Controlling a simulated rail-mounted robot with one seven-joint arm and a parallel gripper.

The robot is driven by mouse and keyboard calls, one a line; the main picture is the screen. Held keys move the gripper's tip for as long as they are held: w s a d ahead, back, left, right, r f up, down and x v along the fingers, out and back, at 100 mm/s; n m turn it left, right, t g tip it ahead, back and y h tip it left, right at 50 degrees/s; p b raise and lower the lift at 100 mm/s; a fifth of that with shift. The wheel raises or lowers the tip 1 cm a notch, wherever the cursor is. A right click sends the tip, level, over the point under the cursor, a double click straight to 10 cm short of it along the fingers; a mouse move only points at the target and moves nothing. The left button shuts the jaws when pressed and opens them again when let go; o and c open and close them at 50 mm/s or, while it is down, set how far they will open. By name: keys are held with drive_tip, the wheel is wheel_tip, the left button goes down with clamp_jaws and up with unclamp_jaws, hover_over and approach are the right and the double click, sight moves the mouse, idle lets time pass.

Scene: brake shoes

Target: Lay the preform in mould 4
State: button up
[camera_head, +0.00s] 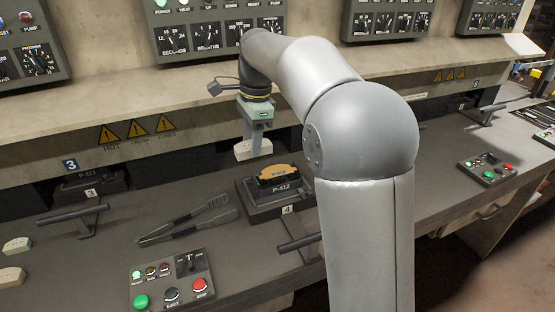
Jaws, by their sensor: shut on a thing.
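A pale, off-white preform (253,149) hangs under my gripper (257,133), which is shut on it. The gripper points down, and the preform is in the air behind and slightly left of mould 4 (253,202). The mould is a dark block marked P-412, with a tag reading 4 on its front. An orange-yellow curved piece (277,172) lies in the top of the mould. The fingertips are small and partly hidden by the preform.
Mould 3 (90,185) is at the left, with a bar handle (80,218) in front. Tongs (190,220) lie between the moulds. A button panel (172,283) is at the front. Two pale blocks (16,245) lie at the left edge. My arm hides part of the bench right of mould 4.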

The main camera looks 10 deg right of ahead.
sight(276, 171)
drive_tip(key=w+d+f, duration=0.1)
drive_tip(key=d+f, duration=0.1)
drive_tip(key=w+d+f+p, duration=0.1)
drive_tip(key=d+f, duration=0.1)
drive_tip(key=w+d+f, duration=0.2)
drive_tip(key=shift+w, duration=0.1)
drive_tip(key=shift+w+d+f, duration=0.3)
drive_tip(key=shift+d+f, duration=0.25)
drive_tip(key=shift+f, duration=0.2)
drive_tip(key=shift+f+p, duration=0.35)
drive_tip(key=shift+f, duration=1.25)
drive_tip(key=shift+f, duration=0.2)
drive_tip(key=o, duration=1.1)
drive_tip(key=shift+r, duration=0.15)
